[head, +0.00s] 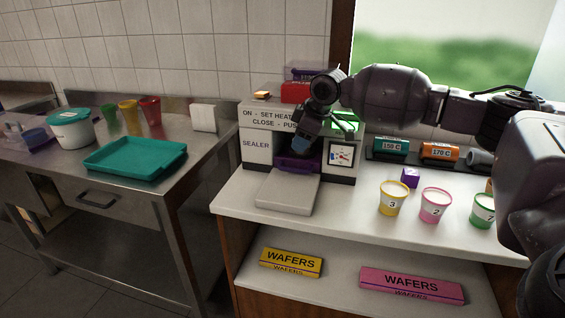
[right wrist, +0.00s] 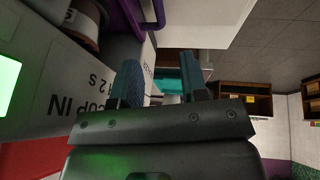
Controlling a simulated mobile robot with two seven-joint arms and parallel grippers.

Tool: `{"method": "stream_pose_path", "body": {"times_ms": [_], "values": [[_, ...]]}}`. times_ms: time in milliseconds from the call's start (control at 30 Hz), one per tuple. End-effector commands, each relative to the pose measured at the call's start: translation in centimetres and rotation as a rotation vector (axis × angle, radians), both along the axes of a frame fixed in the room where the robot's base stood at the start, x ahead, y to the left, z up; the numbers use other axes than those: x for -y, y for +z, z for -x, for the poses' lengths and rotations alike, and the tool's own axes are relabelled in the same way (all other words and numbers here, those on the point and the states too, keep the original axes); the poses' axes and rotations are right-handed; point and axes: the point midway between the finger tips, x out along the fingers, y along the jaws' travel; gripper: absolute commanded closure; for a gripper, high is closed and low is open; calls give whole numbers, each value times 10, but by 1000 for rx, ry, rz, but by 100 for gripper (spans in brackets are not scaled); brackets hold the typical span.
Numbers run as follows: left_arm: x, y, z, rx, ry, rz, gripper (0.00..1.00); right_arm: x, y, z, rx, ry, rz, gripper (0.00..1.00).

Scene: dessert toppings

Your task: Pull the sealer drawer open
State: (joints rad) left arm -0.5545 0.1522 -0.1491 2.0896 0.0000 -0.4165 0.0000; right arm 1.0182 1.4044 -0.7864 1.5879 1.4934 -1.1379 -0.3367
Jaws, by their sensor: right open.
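The sealer (head: 256,146) is a pale boxy machine at the left end of the white counter, with printed labels and a dial on its front. A purple drawer part (head: 298,162) shows in its dark front opening, partly behind my gripper. A purple bar (right wrist: 157,14) also shows at the top of the right wrist view, beside the sealer's printed face (right wrist: 75,85). My right gripper (head: 303,139) is in front of the opening, just above the purple part. In the right wrist view its fingers (right wrist: 160,70) are apart with nothing held between them. My left gripper is out of view.
A flat grey slab (head: 286,194) extends in front of the sealer. Yellow (head: 392,199), pink (head: 435,206) and green (head: 482,211) numbered cups stand right on the counter, near a small purple cube (head: 410,178). A steel table with a teal tray (head: 135,157) is at left.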

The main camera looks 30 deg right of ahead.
Motion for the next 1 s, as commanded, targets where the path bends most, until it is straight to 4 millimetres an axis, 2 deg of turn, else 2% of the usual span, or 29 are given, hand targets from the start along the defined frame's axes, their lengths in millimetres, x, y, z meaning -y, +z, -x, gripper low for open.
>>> {"method": "stream_pose_path", "body": {"times_ms": [200, 500, 700, 1000], "values": [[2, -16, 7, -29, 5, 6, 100, -5, -35, -13, -7, 1, 0, 60], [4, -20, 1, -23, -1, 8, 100, -11, -78, -32, -6, 1, 0, 60], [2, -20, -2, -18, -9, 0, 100, -13, -92, -39, -3, 0, 0, 60], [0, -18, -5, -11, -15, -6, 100, -13, -93, -40, 0, 0, 0, 60]]}}
